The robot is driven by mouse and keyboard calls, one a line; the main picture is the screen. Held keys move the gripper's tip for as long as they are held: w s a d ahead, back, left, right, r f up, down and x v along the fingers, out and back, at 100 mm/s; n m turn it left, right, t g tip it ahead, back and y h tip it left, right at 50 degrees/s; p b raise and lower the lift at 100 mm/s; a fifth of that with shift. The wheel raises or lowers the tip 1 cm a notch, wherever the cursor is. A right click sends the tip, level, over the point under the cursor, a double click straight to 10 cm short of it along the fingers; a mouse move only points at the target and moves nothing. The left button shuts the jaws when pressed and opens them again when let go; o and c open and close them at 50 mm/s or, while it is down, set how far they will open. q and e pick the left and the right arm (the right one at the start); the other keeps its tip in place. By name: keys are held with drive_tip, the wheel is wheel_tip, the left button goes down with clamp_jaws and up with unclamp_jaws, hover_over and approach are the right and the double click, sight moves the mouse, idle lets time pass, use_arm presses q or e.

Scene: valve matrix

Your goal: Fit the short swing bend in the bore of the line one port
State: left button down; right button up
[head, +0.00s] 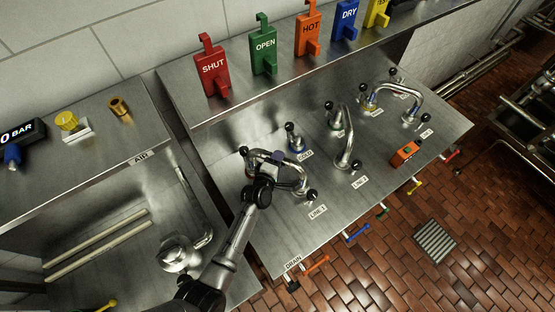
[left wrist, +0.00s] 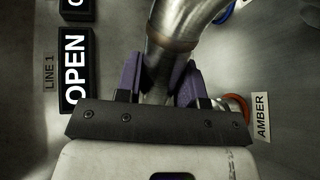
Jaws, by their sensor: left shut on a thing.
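My left gripper (head: 268,162) is shut on a shiny steel swing bend (head: 297,173) above the steel table. In the left wrist view the purple fingers (left wrist: 160,75) close on the bend's tube (left wrist: 175,35), which runs up out of the picture. In the head view one end of the bend comes down close to the line one port (head: 310,196), by the LINE 1 label (head: 318,212). I cannot tell whether that end is inside the bore. The gripper and arm hide part of the bend. My right gripper is not in view.
An orange-ringed port (left wrist: 238,106) is beside the AMBER label (left wrist: 261,117). Other steel bends (head: 347,140) (head: 400,90) stand to the right, with an orange box (head: 405,153) near the edge. Coloured tags, including SHUT (head: 212,70), line the back ledge. A kettle-like vessel (head: 180,252) is left.

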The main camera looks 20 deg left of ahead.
use_arm(q)
drive_tip(key=shift+f+b, duration=0.4)
drive_tip(key=shift+f, duration=0.05)
drive_tip(key=c, duration=0.9)
unclamp_jaws()
drive_tip(key=shift+o, duration=1.2)
drive_tip(key=shift+f, duration=0.15)
drive_tip(key=shift+s, duration=0.1)
drive_tip(key=s+r, duration=0.3)
drive_tip(key=s, duration=1)
drive_tip(key=shift+s+a, duration=0.15)
drive_tip(key=shift+a, duration=0.2)
